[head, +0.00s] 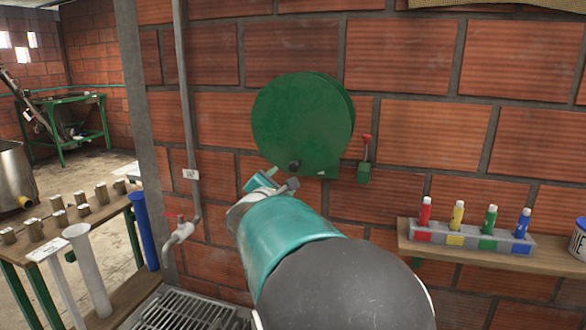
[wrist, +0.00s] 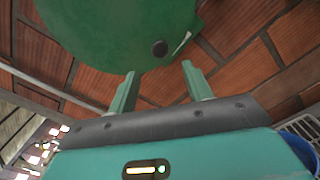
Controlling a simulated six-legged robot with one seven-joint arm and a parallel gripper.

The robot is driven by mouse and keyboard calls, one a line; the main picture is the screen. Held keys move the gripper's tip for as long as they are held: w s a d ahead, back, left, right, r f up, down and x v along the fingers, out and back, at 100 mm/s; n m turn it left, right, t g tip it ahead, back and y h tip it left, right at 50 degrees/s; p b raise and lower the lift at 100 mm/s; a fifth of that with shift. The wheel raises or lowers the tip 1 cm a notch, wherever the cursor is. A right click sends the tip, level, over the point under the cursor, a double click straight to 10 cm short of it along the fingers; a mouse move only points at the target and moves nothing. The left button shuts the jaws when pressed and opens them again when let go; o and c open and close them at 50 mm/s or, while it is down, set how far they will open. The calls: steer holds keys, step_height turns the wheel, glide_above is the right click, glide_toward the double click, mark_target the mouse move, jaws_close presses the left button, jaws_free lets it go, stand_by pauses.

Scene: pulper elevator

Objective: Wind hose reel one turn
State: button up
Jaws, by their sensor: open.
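The green hose reel (head: 298,118) is a round drum fixed to the brick wall, in the middle of the head view. It also fills the top of the wrist view (wrist: 100,30). A dark round crank knob (head: 294,166) sits at the lower edge of its face; in the wrist view the knob (wrist: 159,48) lies ahead of the fingers. My gripper (head: 272,182) is just below the reel. In the wrist view my gripper (wrist: 158,75) has its two green fingers apart, with nothing between them. The knob appears beyond the fingertips, not between them. No hose is clearly visible.
A red-handled green valve (head: 364,160) is right of the reel. A wall pipe with a red-handled tap (head: 180,230) is at left, above a floor grate (head: 190,312). A shelf (head: 490,262) holds coloured bottles at right. A bench (head: 125,205) with metal cylinders stands left.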

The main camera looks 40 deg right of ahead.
mark_target(293, 168)
steer(key=x, duration=1.1)
steer(key=shift+w, duration=0.1)
steer(key=shift+c, duration=0.4)
jaws_close()
